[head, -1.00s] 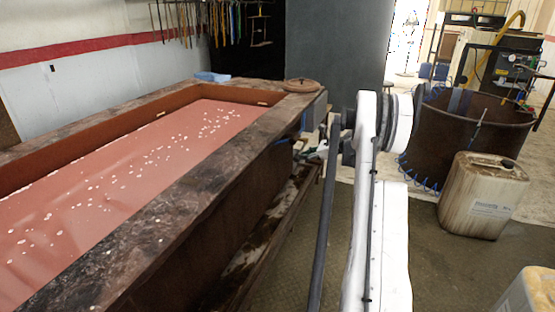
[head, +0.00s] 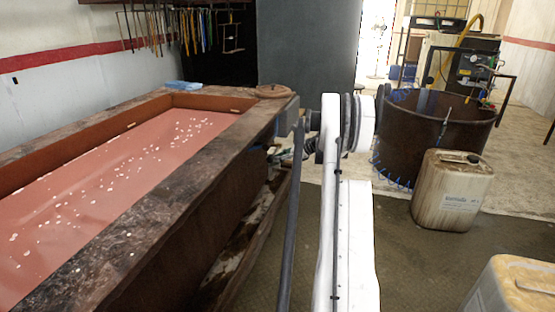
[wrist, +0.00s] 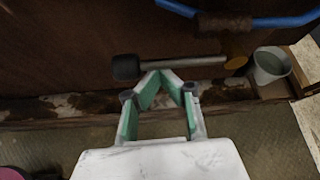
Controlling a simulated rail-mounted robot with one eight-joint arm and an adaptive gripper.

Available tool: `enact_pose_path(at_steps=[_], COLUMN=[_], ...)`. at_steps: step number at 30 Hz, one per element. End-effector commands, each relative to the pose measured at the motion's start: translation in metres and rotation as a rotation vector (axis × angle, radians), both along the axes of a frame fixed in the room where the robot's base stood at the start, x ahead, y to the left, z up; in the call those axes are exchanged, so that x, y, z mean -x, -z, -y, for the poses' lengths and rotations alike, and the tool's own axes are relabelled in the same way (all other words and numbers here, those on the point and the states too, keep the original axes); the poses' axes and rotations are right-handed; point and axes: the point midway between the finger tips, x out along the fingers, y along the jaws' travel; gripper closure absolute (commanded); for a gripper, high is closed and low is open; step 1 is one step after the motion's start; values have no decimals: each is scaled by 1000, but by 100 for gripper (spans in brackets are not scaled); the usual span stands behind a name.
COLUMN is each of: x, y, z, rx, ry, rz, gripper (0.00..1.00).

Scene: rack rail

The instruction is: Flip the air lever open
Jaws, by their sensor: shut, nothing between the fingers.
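The air lever (wrist: 180,62) shows in the wrist view as a grey metal bar with a dark knob (wrist: 125,67) at its left end. Its right end meets a brass-coloured fitting (wrist: 238,50) against the brown tank wall. It lies roughly level across the picture. My gripper (wrist: 162,75) is shut and empty, its green-padded fingers meeting in a point just below the bar. I cannot tell whether the fingertips touch it. In the head view my arm hides the gripper, and the lever cannot be made out.
A blue hose (wrist: 255,22) runs above the lever. A whitish bucket (wrist: 271,65) stands right of the fitting. The long tank (head: 190,200) with pink liquid fills the left of the head view.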

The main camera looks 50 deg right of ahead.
Motion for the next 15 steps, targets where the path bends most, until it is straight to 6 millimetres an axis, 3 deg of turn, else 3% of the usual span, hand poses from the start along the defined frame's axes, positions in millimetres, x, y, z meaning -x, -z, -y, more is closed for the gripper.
enact_pose_path(at_steps=[5,12,15], x=[0,2,21], y=[8,46,26], z=[0,-3,4], rx=[0,-1,-1], ry=[-1,-9,-5], rz=[1,0,0], gripper=[100,100,100])
